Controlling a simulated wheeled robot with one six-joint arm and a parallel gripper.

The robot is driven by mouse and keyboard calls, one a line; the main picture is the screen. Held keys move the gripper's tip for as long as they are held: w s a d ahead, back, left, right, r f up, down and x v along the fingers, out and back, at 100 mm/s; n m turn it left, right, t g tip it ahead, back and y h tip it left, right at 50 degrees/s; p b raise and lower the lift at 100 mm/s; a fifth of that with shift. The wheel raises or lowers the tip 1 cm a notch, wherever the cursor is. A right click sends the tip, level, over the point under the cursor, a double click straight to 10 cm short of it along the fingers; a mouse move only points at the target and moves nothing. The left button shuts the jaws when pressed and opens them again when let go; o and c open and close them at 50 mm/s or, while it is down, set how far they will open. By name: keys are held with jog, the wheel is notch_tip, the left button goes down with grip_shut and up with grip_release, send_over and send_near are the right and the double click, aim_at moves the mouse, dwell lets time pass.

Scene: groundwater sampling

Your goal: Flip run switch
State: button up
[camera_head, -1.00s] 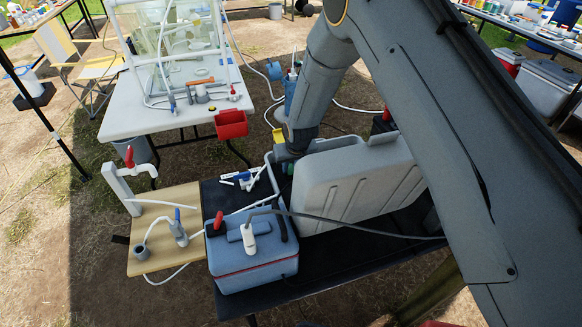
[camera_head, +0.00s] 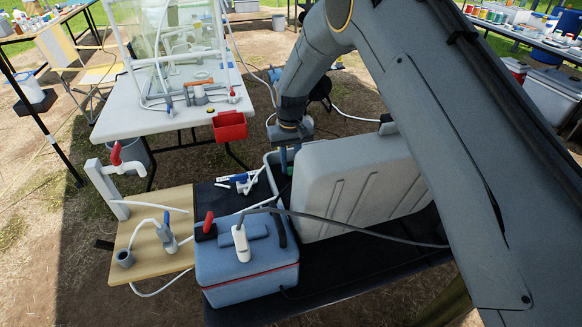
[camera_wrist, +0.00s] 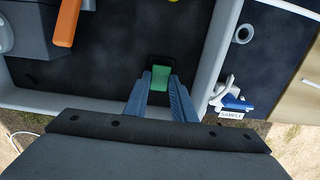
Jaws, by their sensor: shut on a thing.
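A green rocker switch (camera_wrist: 160,76) sits in a black housing on the dark floor of the grey case. I take it to be the run switch. My gripper (camera_wrist: 160,86) has its two blue-grey fingers on either side of the green piece, shut on it. In the head view my gripper (camera_head: 284,158) reaches down into the open grey case (camera_head: 345,180), beside its raised lid. The switch's tilt cannot be told.
In the wrist view an orange handle (camera_wrist: 67,22) lies at upper left, and a white and blue valve labelled SAMPLE (camera_wrist: 230,103) lies outside the case wall. A blue cooler (camera_head: 247,270) stands in front. A red bin (camera_head: 229,126) hangs from the table behind.

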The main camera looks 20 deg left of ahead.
aim_at(291, 170)
jog(key=o, duration=1.1)
jog(key=shift+c, duration=0.2)
notch_tip(291, 170, up, 8)
jog(key=b, duration=0.2)
jog(key=shift+w, duration=0.1)
